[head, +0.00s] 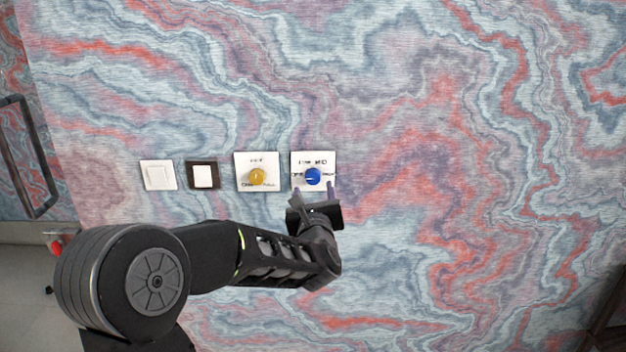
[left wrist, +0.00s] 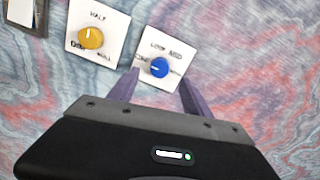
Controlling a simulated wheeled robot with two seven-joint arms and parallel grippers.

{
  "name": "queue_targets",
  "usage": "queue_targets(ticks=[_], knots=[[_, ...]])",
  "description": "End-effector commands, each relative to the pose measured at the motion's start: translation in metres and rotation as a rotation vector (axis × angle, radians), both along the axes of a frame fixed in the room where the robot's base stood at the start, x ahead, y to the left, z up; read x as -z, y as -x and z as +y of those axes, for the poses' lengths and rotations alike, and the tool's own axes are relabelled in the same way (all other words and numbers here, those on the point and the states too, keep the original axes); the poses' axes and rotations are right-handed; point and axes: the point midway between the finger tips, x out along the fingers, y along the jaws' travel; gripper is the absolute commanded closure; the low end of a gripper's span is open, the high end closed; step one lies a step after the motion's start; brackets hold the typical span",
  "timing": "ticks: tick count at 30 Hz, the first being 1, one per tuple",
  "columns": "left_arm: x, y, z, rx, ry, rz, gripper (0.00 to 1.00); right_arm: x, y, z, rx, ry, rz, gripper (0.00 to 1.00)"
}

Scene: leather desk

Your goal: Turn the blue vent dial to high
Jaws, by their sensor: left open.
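The blue vent dial (head: 313,176) sits on a white labelled plate (head: 301,159) on the marbled wall. In the left wrist view the blue dial (left wrist: 159,67) shows between the fingertips, with a pale pointer mark toward its left side. The words LOW and MED are partly legible above it; the other labels are partly hidden or too small. My left gripper (head: 314,190) is open, just below the dial. Its two purple fingers (left wrist: 158,85) stand on either side of the dial, and I cannot tell whether they touch it. My right gripper is in neither view.
A yellow dial (head: 257,176) on its own white plate is just left of the blue one. Farther left are a dark-framed switch (head: 203,175) and a white switch (head: 158,175). The wall to the right is bare. A dark handle frame (head: 30,155) is at far left.

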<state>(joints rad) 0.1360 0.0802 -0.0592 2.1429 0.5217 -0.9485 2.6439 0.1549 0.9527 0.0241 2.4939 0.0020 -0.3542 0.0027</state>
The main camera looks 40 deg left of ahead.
Motion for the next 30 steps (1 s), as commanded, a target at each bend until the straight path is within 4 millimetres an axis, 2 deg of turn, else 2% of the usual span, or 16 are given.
queue_targets(ticks=[3,10,21,30], knots=[[-0.003,-0.016,0.011,-0.001,-0.001,0.004,0.43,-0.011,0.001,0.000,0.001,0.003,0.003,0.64],[-0.002,-0.041,0.031,0.000,0.000,0.001,0.43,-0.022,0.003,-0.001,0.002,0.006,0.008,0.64],[0.000,-0.047,0.036,0.001,0.000,0.001,0.43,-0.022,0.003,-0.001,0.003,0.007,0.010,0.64],[0.000,-0.047,0.035,0.001,0.000,0.001,0.66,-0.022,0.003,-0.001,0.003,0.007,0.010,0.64]])
